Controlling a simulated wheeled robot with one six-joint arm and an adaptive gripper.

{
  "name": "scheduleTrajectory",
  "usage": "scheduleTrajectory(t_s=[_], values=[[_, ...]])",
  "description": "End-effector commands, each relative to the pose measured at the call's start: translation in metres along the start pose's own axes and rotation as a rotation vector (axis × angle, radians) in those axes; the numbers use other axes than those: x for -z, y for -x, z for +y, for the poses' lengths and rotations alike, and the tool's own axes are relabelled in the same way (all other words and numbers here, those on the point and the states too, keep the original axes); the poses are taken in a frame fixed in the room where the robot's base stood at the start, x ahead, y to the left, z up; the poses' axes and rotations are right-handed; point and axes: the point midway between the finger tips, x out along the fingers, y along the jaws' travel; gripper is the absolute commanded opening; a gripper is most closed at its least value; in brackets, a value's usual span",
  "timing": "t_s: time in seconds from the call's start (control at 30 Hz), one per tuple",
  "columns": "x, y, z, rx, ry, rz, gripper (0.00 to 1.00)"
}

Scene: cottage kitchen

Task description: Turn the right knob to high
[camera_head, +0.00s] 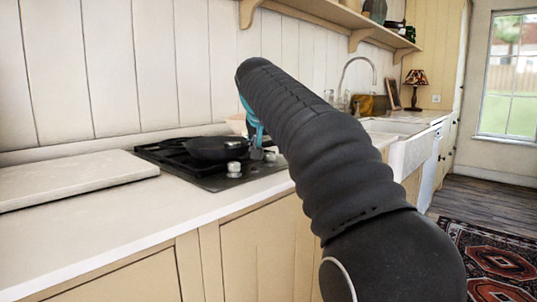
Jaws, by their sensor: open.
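The black cooktop (215,182) is set in the white counter. A pale right knob (270,157) shows at its front right, close beside my gripper. A left knob (234,168) sits farther left on the same front strip. My gripper (257,154) is a small dark shape below a teal part of my arm, over the right side of the cooktop. It is open and appears empty. Its fingers are too small to make out clearly, and I cannot tell whether it touches the right knob. My black arm hides the area to the right.
A black pan (208,148) stands on the cooktop, just left of my gripper. A pale slab (75,178) lies on the counter at left. A white sink (408,152) and tap (361,64) are beyond my arm. A shelf (335,15) hangs above.

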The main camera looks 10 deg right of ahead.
Motion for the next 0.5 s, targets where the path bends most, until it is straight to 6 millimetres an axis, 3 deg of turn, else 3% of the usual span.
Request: scheduleTrajectory(t_s=[0.2, 0.5], values=[[0.000, -0.027, 0.000, 0.000, -0.001, -0.001, 0.58], [0.000, -0.033, 0.000, 0.000, -0.001, 0.000, 0.58]])
